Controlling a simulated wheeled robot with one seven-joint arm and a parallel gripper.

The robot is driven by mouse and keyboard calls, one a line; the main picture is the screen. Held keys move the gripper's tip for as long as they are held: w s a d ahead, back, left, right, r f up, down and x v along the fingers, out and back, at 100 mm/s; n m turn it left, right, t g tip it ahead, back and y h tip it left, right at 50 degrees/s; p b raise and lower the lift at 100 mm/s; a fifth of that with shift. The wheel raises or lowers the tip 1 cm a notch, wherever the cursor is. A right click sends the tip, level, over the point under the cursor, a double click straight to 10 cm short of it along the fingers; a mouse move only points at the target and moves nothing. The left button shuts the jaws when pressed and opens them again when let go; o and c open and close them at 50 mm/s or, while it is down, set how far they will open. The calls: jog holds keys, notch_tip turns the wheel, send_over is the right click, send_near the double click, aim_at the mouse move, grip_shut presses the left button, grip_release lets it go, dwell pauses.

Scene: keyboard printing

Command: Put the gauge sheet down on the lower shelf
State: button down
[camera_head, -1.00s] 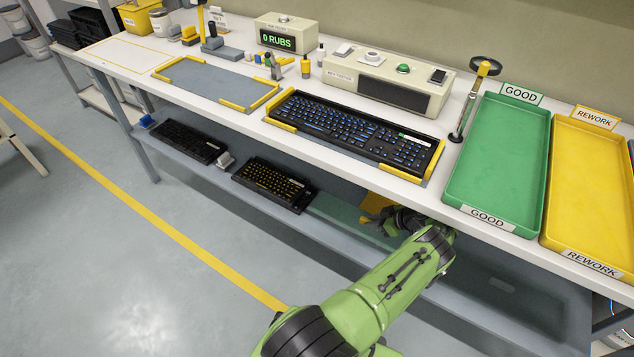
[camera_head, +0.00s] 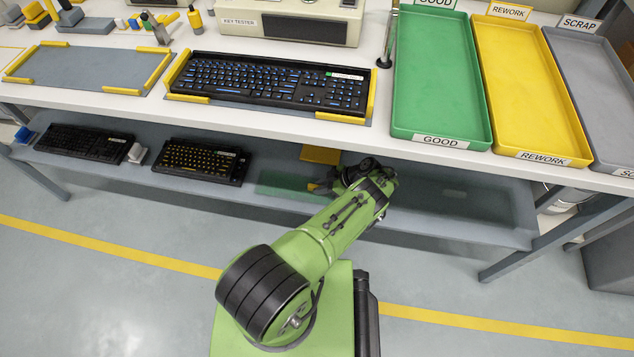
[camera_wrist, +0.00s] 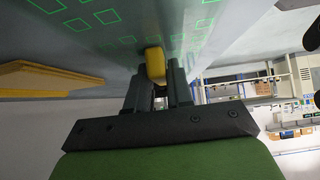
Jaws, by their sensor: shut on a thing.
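The gauge sheet (camera_head: 288,184) is a see-through green sheet at the lower shelf (camera_head: 455,215), beside my gripper. Its green square outlines (camera_wrist: 130,40) and yellow grip tab (camera_wrist: 155,65) show in the wrist view. My gripper (camera_wrist: 156,82) is shut on that tab. In the head view my gripper (camera_head: 325,187) reaches in under the worktop and is partly hidden by my wrist. The sheet looks close to the shelf surface; I cannot tell whether it touches it.
Two dark keyboards, one at the left (camera_head: 85,142) and one nearer (camera_head: 201,160), lie on the lower shelf. A yellow piece (camera_head: 320,154) is behind the sheet and shows in the wrist view (camera_wrist: 50,78). The worktop edge (camera_head: 300,125) overhangs. The shelf's right part is clear.

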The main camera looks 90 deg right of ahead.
jog(key=c, duration=1)
grip_release()
jog(key=shift+f, duration=0.1)
jog(key=v, duration=1.2)
